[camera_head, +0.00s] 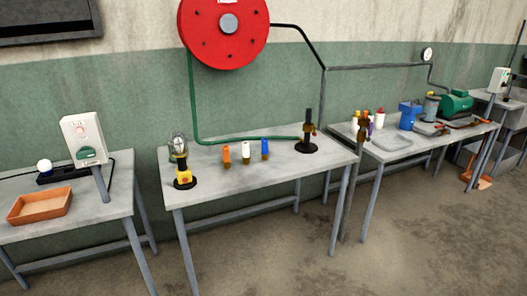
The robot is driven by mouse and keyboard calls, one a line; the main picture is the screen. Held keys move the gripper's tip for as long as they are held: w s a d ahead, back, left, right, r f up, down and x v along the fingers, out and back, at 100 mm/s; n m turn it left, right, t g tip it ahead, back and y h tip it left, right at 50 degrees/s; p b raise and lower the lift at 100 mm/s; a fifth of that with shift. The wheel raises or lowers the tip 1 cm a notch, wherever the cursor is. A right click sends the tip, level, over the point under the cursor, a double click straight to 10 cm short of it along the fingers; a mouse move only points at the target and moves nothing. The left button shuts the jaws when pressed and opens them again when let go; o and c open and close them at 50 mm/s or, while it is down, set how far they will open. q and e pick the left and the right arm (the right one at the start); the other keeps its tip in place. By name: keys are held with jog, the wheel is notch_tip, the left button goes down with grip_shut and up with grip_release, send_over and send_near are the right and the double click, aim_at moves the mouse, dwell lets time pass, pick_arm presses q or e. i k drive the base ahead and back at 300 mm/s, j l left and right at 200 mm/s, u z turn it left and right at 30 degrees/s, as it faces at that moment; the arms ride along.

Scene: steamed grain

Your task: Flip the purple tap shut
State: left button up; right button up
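A small purple piece (371,128) shows on the left part of the right-hand table, close beside a dark brown upright fitting (362,132). It may be the purple tap, but it is too small and partly covered for me to tell its handle position. Neither of my grippers is in view.
A middle table (220,190) bears a caged lamp (179,160), orange, white and blue nozzles and a black stand (307,137). The floor in front is clear.

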aim_at(368, 139)
jog(key=i+l, duration=0.2)
jog(key=i, duration=0.25)
jog(key=i+l, duration=0.15)
jog(key=i, duration=0.3)
jog(key=i+l, duration=0.2)
jog(key=i, duration=0.25)
jog(key=i+l+z, duration=0.1)
jog(key=i, duration=0.4)
jog(key=i+l, duration=0.25)
jog(key=i, duration=0.2)
